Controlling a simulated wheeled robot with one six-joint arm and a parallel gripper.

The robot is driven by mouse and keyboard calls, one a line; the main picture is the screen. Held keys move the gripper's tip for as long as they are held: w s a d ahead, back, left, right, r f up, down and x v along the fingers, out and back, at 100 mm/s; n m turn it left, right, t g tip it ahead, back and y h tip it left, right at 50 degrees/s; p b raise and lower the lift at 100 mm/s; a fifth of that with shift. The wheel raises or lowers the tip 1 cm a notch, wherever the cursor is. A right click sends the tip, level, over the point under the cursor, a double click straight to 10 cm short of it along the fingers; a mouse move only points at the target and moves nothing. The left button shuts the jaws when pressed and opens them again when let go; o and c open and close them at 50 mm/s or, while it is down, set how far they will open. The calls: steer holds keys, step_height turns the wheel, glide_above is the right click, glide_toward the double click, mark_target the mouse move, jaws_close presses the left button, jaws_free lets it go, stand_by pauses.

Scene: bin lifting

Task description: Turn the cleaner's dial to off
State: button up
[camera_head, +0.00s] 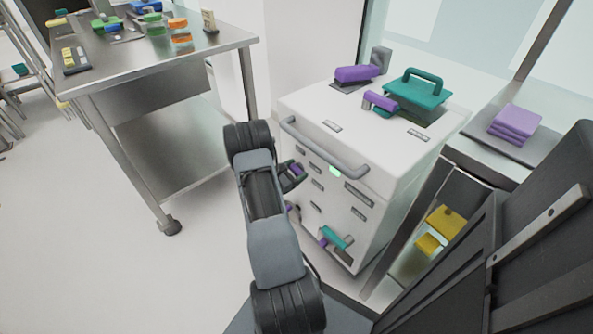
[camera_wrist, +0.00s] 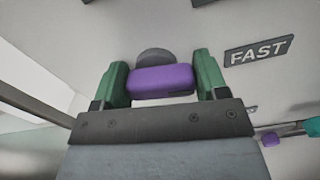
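The cleaner (camera_head: 310,104) is a white cabinet in the middle of the head view, with a grey bar handle and several dark labels on its front. In the wrist view a purple grip bar on a round grey base, which looks like a dial (camera_wrist: 160,80), lies between the green fingers of my gripper (camera_wrist: 162,86). The fingers stand well apart, one at each end of the bar. Whether they press on it is not clear. A label reading FAST (camera_wrist: 258,51) is to the right of the dial. In the head view my arm partly hides the dial area.
A teal lid with a handle (camera_head: 418,86) and purple levers (camera_head: 358,73) are on the cleaner's top. A teal and purple lever (camera_head: 335,238) sits low on its front. A steel table (camera_head: 150,62) stands left, a shelf unit with purple cloths (camera_head: 513,124) right. Floor at left is clear.

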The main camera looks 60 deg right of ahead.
steer(key=c, duration=0.3)
steer(key=shift+s+d, duration=0.1)
steer(key=shift+d, duration=0.1)
steer(key=shift+c, duration=0.5)
steer(key=shift+a, duration=0.15)
steer(key=n+p, duration=0.2)
steer(key=n, duration=0.2)
steer(key=shift+r, duration=0.1)
steer(key=n, duration=0.2)
steer(key=n+p, duration=0.2)
steer(key=n, duration=0.1)
steer(key=shift+w+n, duration=0.25)
steer(key=shift+n, duration=0.05)
steer(key=n+p, duration=0.1)
steer(key=n, duration=0.4)
steer(key=shift+w+p, duration=0.1)
steer(key=shift+p, duration=0.3)
steer(key=n, duration=0.2)
steer(key=n+p, duration=0.1)
steer(key=n, duration=0.2)
steer(key=shift+w+f, duration=0.1)
steer(key=shift+f, duration=0.1)
steer(key=shift+n, duration=0.3)
